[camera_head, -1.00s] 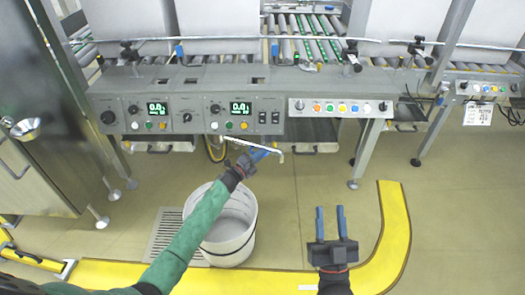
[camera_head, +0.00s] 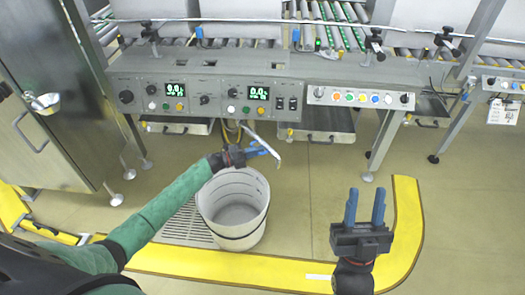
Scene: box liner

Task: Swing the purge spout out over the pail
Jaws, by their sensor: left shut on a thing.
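The purge spout is a thin pale bar (camera_head: 264,139) that reaches out from under the grey console toward me, angled down to the right, with a bent tip. My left gripper (camera_head: 262,150) is shut on the spout near its outer part. The white pail (camera_head: 233,208) stands open on the floor below and in front of it. In the picture the spout's tip appears just beyond the pail's far right rim; how it lines up in depth is hard to tell. My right gripper (camera_head: 365,208) is open and empty, to the right of the pail.
The grey console (camera_head: 205,103) with displays and buttons runs across the back, with trays beneath it. A floor drain grate (camera_head: 187,226) lies left of the pail. Yellow floor edging (camera_head: 210,263) curves in front and right. The floor right of the pail is clear.

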